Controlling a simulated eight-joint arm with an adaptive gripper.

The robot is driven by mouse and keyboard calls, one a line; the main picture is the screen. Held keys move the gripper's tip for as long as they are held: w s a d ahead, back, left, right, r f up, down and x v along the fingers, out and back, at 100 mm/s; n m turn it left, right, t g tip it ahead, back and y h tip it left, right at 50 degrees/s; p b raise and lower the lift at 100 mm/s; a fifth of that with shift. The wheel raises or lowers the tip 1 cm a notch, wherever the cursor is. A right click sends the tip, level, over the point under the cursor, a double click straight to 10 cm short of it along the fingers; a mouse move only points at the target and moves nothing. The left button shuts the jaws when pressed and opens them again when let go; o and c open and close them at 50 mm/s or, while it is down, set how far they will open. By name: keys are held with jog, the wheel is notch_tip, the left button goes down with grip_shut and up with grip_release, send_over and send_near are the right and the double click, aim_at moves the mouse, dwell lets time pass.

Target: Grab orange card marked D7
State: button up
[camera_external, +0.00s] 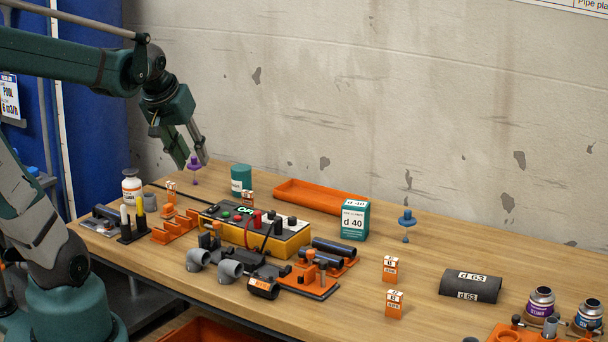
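Several small orange-and-white cards stand on the wooden table. One card (390,268) and another card (395,304) stand right of centre, one nearer the front. A third card (171,190) is at the left, and a fourth card (248,198) is by the green tub. Their marks are too small to read, so I cannot tell which is D7. My gripper (195,161) hangs at the upper left, far from the two right-hand cards. Its fingers are apart, with a purple knobbed piece (195,164) at the tips. I cannot tell whether they grip it.
A yellow-black control box (272,242) and grey pipe elbows (230,271) fill the middle. A green d 40 box (355,220), an orange tray (300,197) and a blue knobbed piece (407,218) stand behind. A dark d 63 pipe (472,284) lies right.

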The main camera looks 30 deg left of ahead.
jog(key=w+a+n+g+p, duration=0.1)
jog(key=w+a+n+p, duration=0.1)
jog(key=w+a+n, duration=0.5)
jog(key=n+g+p, duration=0.5)
jog(key=n, duration=0.2)
send_over(171, 183)
jog(key=shift+h, duration=0.3)
jog(key=f, duration=1.8)
jog(key=shift+d+f, duration=0.2)
jog(key=shift+d, duration=0.1)
jog(key=shift+a+f, duration=0.25)
jog(key=shift+f, duration=0.1)
jog(key=shift+f, duration=1.25)
